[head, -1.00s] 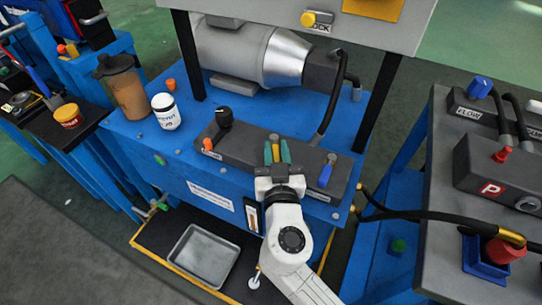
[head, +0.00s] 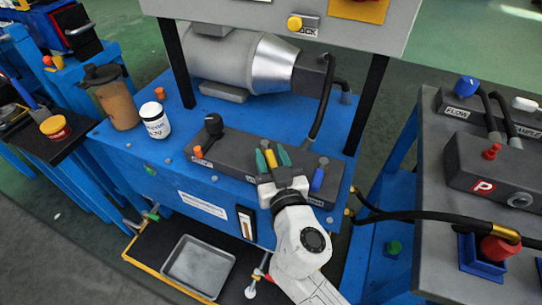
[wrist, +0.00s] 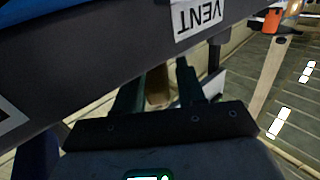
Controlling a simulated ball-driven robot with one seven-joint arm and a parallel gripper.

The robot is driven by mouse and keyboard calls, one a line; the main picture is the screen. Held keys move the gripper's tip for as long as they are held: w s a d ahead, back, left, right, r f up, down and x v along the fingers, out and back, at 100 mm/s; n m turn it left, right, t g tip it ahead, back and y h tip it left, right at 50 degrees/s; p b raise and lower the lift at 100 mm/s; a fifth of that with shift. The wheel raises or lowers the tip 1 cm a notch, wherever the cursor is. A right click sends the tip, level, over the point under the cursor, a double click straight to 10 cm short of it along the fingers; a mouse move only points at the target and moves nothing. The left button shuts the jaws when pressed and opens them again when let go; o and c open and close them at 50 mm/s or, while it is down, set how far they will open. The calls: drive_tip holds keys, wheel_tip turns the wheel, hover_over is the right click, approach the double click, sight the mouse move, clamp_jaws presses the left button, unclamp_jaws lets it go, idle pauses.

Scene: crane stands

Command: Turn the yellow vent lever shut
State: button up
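The yellow vent lever (head: 271,159) stands on the dark grey valve panel (head: 228,158) at the front of the blue bench. My gripper (head: 273,159) comes from below right, its green fingers spread either side of the lever. The lever looks nearer the left finger; contact cannot be told. The white VENT label (wrist: 198,14) is close above, upside down. The lever's base is hidden by my gripper.
A blue lever (head: 318,179) stands just right of my gripper. A black knob (head: 213,123) and orange lever (head: 197,152) are on the panel's left. A white jar (head: 155,120) and brown tumbler (head: 117,105) stand further left. Black hoses (head: 323,97) rise behind.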

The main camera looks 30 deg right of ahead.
drive_tip(key=shift+o, duration=0.5)
drive_tip(key=b+v, duration=0.2)
drive_tip(key=v, duration=0.8)
drive_tip(key=shift+s, duration=0.4)
drive_tip(key=shift+a+r, duration=0.1)
drive_tip(key=shift+c, duration=0.2)
